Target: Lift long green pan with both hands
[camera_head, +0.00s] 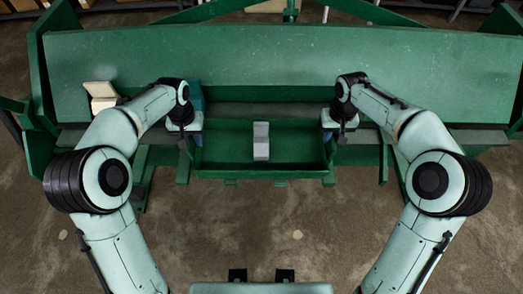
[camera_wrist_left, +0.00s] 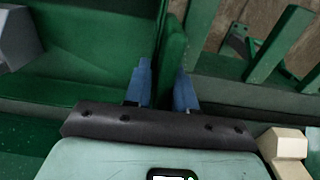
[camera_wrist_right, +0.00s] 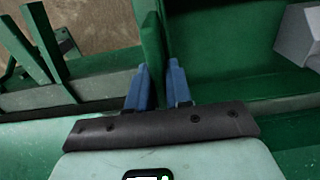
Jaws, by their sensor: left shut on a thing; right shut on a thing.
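The long green pan (camera_head: 225,157) is an open, shallow tray in front of the large green machine in the head view. A grey block (camera_head: 261,141) lies inside it near the middle. My left gripper (camera_head: 187,140) is at the pan's left end wall. In the left wrist view its blue fingers (camera_wrist_left: 164,88) stand on both sides of the wall (camera_wrist_left: 173,60), shut on it. My right gripper (camera_head: 339,137) is at the right end. In the right wrist view its blue fingers (camera_wrist_right: 160,87) are shut on that end wall (camera_wrist_right: 152,45). I cannot tell whether the pan touches what is below.
The green machine (camera_head: 260,58) with its wide sloping panel stands right behind the pan. A beige block (camera_head: 101,91) lies on its ledge at the left, and a blue object (camera_head: 196,96) is beside my left wrist. The brown floor (camera_head: 262,225) in front is clear.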

